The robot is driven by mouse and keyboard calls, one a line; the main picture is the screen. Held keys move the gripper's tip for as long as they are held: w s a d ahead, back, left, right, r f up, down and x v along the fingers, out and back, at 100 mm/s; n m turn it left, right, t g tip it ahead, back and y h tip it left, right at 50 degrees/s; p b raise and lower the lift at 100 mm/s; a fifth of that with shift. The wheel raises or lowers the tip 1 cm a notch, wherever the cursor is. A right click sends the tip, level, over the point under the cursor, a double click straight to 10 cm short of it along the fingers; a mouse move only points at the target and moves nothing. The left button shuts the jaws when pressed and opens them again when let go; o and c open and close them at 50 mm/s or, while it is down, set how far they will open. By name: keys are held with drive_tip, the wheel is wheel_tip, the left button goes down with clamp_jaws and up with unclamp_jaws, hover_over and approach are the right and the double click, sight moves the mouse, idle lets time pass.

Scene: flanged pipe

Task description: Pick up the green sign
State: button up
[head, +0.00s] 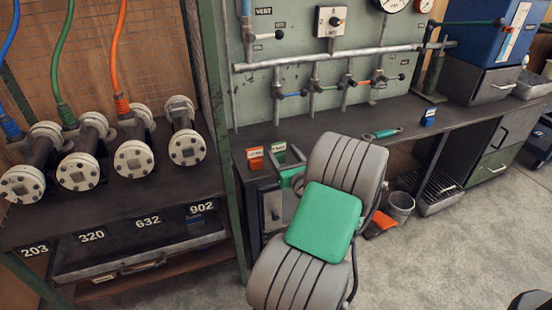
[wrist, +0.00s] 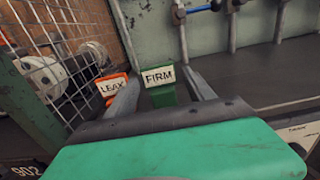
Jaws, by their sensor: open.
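The green sign (wrist: 162,92), with a pale label reading FIRM, stands upright on the dark bench. In the head view the green sign (head: 279,148) is at the bench's left end, partly hidden by my gripper. My gripper (wrist: 164,82) is open, with one finger on each side of the green sign in the wrist view. I cannot tell whether the fingertips reach around it or stop short of it. In the head view my gripper (head: 287,158) is just by the sign, partly covered by my arm.
An orange sign reading LEAK (wrist: 113,87) stands close left of the green one, near my left finger. A green post (head: 225,140) and wire mesh (wrist: 42,35) are further left. A green-handled tool (head: 382,133) and a blue sign (head: 428,117) are on the bench at right.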

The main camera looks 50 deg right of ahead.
sight(279, 148)
drive_tip(key=x, duration=0.4)
drive_tip(key=shift+w+b, duration=0.1)
drive_tip(key=shift+b, duration=0.25)
drive_tip(key=shift+c, duration=0.5)
drive_tip(key=c, duration=1.1)
